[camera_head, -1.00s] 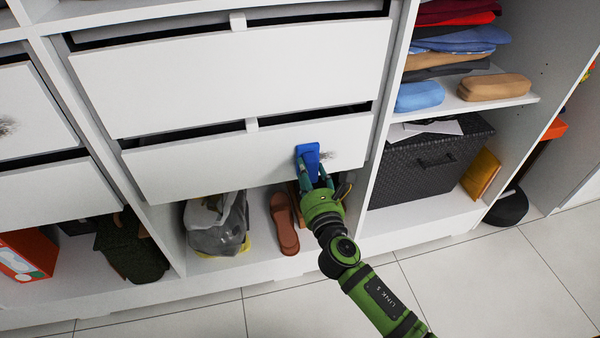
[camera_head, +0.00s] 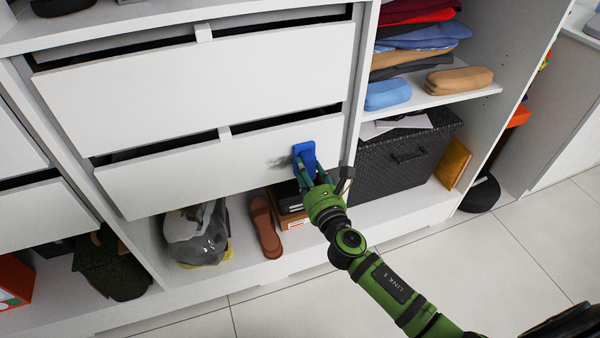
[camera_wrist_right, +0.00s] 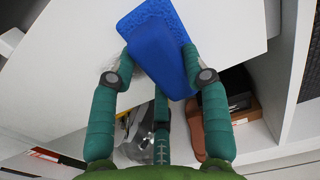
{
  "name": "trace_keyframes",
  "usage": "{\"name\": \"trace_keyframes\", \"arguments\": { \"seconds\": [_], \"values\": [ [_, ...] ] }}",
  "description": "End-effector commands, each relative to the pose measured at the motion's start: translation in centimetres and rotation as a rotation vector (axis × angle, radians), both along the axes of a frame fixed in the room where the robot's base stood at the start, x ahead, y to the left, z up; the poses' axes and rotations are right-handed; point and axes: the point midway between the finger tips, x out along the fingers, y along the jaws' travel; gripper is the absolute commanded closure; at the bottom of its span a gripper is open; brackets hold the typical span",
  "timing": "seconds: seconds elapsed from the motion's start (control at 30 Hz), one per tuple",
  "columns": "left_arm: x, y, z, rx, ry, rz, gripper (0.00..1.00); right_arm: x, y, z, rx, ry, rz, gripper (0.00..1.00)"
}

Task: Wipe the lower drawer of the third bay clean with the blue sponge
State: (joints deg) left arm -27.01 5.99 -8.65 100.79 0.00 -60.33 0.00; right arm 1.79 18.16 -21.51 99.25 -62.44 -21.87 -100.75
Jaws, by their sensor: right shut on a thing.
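The lower drawer (camera_head: 160,182) is a white front, slightly open, in the bay left of the folded clothes. A grey smudge (camera_head: 278,162) marks it near its right end. My right gripper (camera_head: 308,172) is shut on the blue sponge (camera_head: 304,152), just right of the smudge, at the drawer front. In the right wrist view the sponge (camera_wrist_right: 158,38) sits between the fingers, over the white drawer front (camera_wrist_right: 75,55). It appears to lie against the front, but contact is hard to tell. My left gripper is not in view.
The upper drawer (camera_head: 200,85) is just above. Below are a grey bag (camera_head: 200,238), brown shoes (camera_head: 265,228) and a box (camera_head: 293,222). A dark woven basket (camera_head: 400,165) stands to the right, past the divider. The floor in front is clear.

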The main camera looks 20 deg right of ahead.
Motion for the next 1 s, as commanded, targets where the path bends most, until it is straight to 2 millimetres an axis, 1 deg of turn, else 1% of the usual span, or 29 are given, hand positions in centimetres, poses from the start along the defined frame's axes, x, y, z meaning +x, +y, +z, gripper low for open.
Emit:
{"name": "trace_keyframes", "arguments": {
  "seconds": [0.03,0.33,0.63,0.77,1.0],
  "values": [
    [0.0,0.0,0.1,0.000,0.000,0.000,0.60,0.1,-0.6,0.1,-0.002,0.000,-0.004,0.92],
    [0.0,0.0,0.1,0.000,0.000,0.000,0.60,0.1,-1.9,0.0,-0.001,-0.001,-0.004,0.92],
    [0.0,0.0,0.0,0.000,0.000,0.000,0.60,0.1,-4.0,0.0,0.000,-0.001,-0.003,0.92],
    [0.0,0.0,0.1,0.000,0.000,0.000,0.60,0.1,-3.9,0.1,0.001,-0.001,-0.001,0.92],
    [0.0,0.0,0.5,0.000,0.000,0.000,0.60,0.1,-2.1,0.2,0.003,-0.001,-0.001,0.92]
  ]
}}
